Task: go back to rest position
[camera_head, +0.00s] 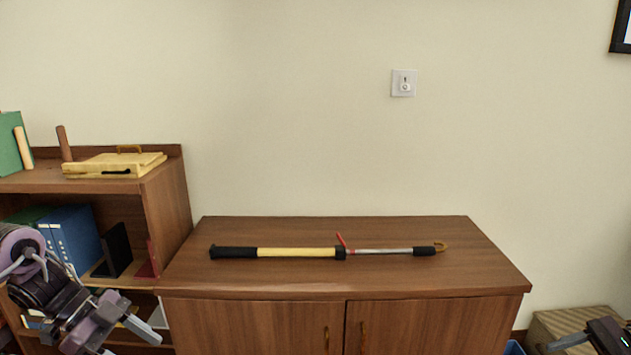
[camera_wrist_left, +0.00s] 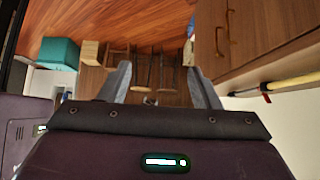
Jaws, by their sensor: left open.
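My left gripper (camera_head: 125,338) is at the lower left of the head view, in front of the bookshelf (camera_head: 165,205). In the left wrist view its two grey fingers (camera_wrist_left: 160,87) are spread apart with nothing between them. At the lower right edge of the head view, part of my right gripper (camera_head: 580,343) shows. Only a dark body and one grey finger are visible, so its opening cannot be judged.
A yellow and black pole tool (camera_head: 297,252) lies on the wooden cabinet (camera_head: 400,281). The bookshelf holds a yellow case (camera_head: 113,164) and blue binders (camera_head: 75,237). A woven box (camera_head: 545,328) stands at the lower right. A switch (camera_head: 403,83) is on the wall.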

